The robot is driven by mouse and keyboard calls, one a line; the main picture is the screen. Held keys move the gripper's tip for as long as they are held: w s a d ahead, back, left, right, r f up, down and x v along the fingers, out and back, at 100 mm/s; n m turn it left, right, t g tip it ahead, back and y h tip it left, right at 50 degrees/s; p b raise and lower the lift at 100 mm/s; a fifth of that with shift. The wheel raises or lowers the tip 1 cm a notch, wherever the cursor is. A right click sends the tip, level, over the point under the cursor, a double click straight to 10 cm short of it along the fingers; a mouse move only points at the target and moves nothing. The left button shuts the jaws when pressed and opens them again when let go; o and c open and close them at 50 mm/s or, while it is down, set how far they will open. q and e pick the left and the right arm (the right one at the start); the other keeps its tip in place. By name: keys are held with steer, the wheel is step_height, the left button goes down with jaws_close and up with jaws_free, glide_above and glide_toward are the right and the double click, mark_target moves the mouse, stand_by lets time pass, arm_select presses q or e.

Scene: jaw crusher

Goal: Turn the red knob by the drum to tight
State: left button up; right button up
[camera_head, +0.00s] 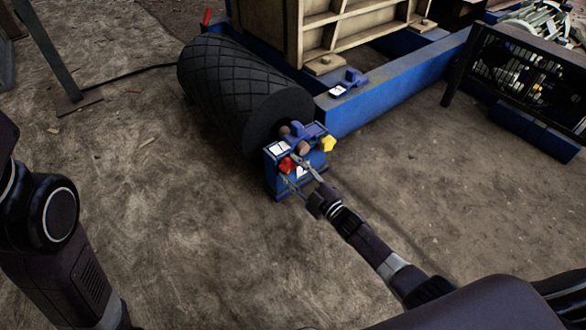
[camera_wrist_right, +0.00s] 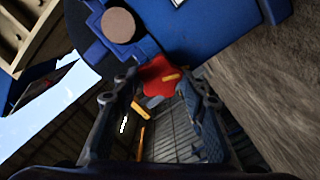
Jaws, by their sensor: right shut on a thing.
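The red knob (camera_head: 287,165) is on the front of a small blue box (camera_head: 283,186) at the near end of the black drum (camera_head: 240,92). My right gripper (camera_head: 296,172) reaches it from the lower right, its fingers at the knob. In the right wrist view the red knob (camera_wrist_right: 158,77) shows with a small yellow mark, between the fingertips of my right gripper (camera_wrist_right: 160,85), which is shut on it. Only part of my left arm shows at the left of the head view; its gripper is out of view.
A yellow knob (camera_head: 328,144) sits on the right side of the same box. A blue frame beam (camera_head: 390,90) runs behind it to the upper right. A dark guard (camera_head: 520,70) stands at the far right. Bare ground lies left and in front.

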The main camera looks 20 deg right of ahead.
steer(key=shift+w+d+m, duration=0.1)
steer(key=shift+d+m, duration=0.05)
steer(key=shift+m, duration=0.45)
steer(key=o, duration=1.2)
steer(key=shift+c, duration=0.2)
steer(key=v, duration=1.2)
